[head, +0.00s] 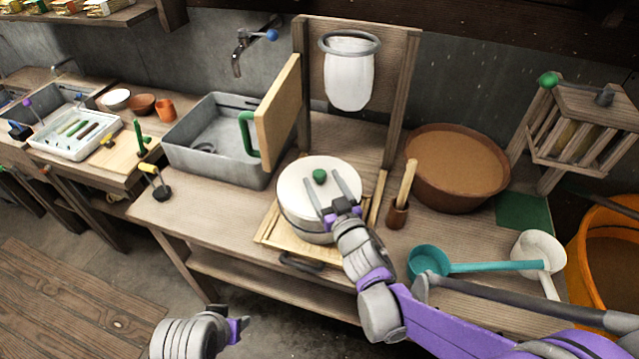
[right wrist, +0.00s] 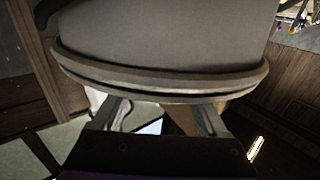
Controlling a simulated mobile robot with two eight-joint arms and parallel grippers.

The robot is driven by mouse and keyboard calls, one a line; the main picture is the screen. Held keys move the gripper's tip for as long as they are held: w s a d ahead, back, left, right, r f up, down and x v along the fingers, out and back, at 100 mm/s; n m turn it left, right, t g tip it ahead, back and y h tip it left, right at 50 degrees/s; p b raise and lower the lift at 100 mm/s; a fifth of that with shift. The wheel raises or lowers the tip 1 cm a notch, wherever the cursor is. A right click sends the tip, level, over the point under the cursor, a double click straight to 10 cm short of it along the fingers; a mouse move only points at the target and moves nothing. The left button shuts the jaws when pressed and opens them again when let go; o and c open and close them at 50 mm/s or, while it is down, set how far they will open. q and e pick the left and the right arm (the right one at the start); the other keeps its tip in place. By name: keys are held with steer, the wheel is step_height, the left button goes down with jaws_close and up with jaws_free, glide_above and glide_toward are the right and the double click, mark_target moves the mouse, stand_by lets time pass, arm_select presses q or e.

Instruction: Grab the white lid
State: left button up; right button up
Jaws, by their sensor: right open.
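The white lid (head: 298,187) is a round disc with a green knob (head: 319,177) at its centre. It lies on a pale round pot (head: 297,226) on the wooden bench. My right gripper (head: 322,177) is open over the lid, and its two fingers appear on either side of the knob in the head view. I cannot tell how far down they reach. In the right wrist view a large pale rounded surface with a rim (right wrist: 165,40) fills the top, above the open fingers (right wrist: 162,115); the knob is not visible there. My left gripper (head: 240,325) is low at the bottom, its jaws unclear.
A wooden board with a green handle (head: 278,112) stands behind the pot, beside a grey sink (head: 190,140). A white bag (head: 349,80) hangs above.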

mark_target(322, 179)
steer(key=shift+x, duration=1.6)
jaws_close()
